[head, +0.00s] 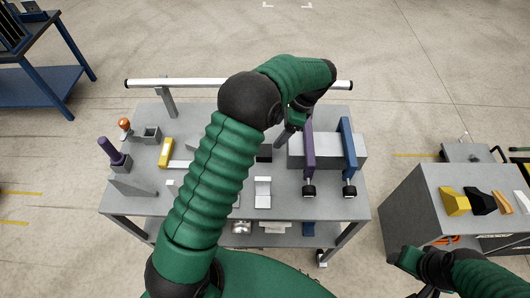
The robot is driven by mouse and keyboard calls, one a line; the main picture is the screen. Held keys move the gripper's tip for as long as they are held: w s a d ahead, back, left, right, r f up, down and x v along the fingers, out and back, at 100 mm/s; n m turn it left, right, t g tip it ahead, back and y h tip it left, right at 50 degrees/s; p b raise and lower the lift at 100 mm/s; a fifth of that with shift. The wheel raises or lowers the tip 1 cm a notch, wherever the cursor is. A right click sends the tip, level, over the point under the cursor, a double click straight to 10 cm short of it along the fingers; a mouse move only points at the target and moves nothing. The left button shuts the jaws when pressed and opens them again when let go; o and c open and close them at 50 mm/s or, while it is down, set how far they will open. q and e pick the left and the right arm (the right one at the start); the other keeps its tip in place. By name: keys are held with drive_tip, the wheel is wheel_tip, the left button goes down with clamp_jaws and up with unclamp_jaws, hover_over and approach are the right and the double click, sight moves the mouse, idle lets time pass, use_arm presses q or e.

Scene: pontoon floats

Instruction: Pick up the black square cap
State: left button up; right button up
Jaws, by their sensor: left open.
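A small black square piece (264,152), which looks like the cap, lies on the grey workbench (140,205), partly hidden beside my green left arm. My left gripper (286,134) is open and points down over the bench, just right of and behind the black piece. It appears apart from the piece, and its fingers are partly hidden by the wrist. My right gripper (408,260) is low at the right, away from the bench, and its jaws are unclear.
A purple bar (309,150) and a blue bar (348,145) with black-ended feet stand across a grey block, right of my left gripper. A white rail (190,84) runs along the back. A grey cabinet (415,205) with yellow and black pieces stands right.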

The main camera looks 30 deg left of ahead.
sight(265, 150)
use_arm(q)
drive_tip(key=x, duration=0.5)
drive_tip(key=w+x, duration=0.1)
drive_tip(key=x, duration=0.2)
drive_tip(key=shift+a, duration=0.1)
drive_tip(key=f, duration=0.1)
drive_tip(key=s+f+p, duration=0.1)
drive_tip(key=s+a+f, duration=0.1)
drive_tip(key=f, duration=0.1)
drive_tip(key=shift+a+f+p, duration=0.1)
drive_tip(key=shift+p, duration=0.25)
drive_tip(key=shift+f, duration=0.25)
drive_tip(key=shift+w, duration=0.15)
use_arm(e)
drive_tip(key=shift+w+a+r, duration=0.1)
drive_tip(key=shift+w+r, duration=0.2)
drive_tip(key=shift+r, duration=0.45)
use_arm(q)
drive_tip(key=c, duration=1.4)
use_arm(e)
drive_tip(key=shift+a, duration=0.1)
